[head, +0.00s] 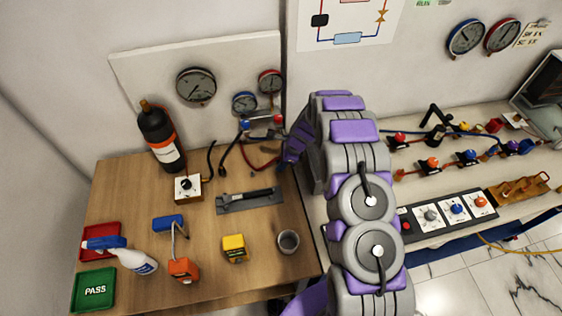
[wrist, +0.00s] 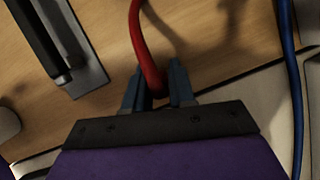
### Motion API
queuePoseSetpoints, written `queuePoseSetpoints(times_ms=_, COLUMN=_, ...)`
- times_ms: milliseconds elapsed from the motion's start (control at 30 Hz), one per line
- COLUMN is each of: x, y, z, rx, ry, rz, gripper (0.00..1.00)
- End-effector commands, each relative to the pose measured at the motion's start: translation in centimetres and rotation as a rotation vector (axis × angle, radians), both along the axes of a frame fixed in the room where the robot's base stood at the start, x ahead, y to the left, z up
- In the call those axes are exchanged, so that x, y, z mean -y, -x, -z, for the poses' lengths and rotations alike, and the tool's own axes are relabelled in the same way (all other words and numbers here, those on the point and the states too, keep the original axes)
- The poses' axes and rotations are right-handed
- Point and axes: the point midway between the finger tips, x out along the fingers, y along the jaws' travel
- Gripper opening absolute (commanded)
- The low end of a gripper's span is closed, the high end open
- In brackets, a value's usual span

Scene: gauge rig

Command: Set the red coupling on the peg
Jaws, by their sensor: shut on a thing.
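In the wrist view, my gripper (wrist: 158,72) is shut on the end of a red hose, which I take as the red coupling (wrist: 157,88). The hose (wrist: 138,40) curves up and away from the fingers, and the dark jaw body hides part of the held end. In the head view, my gripper (head: 291,148) is at the table's back right, partly hidden by my arm. A small grey stand (head: 262,134) with a blue and a red top is just left of it, against the wall panel. I cannot tell which part is the peg.
A grey slotted plate (head: 232,205) with a dark bar lies in front of the stand. A black bottle (head: 160,135), a knob box (head: 188,188), a yellow block (head: 235,247) and a grey cup (head: 288,241) stand on the table. A blue cable (wrist: 291,80) runs along the wrist view's right.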

Motion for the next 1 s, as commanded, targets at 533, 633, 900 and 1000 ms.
queuePoseSetpoints(times_ms=533, x=0.00, y=-0.03, z=0.22, rx=0.001, ry=0.000, rz=0.000, gripper=0.00)
queuePoseSetpoints(times_ms=633, x=0.00, y=-0.02, z=0.30, rx=0.000, ry=0.000, rz=0.000, gripper=0.00)
queuePoseSetpoints(times_ms=900, x=0.00, y=-0.04, z=0.40, rx=0.001, ry=0.000, rz=0.000, gripper=0.00)
queuePoseSetpoints(times_ms=1000, x=0.00, y=-0.04, z=0.40, rx=0.001, ry=0.000, rz=0.000, gripper=0.34)
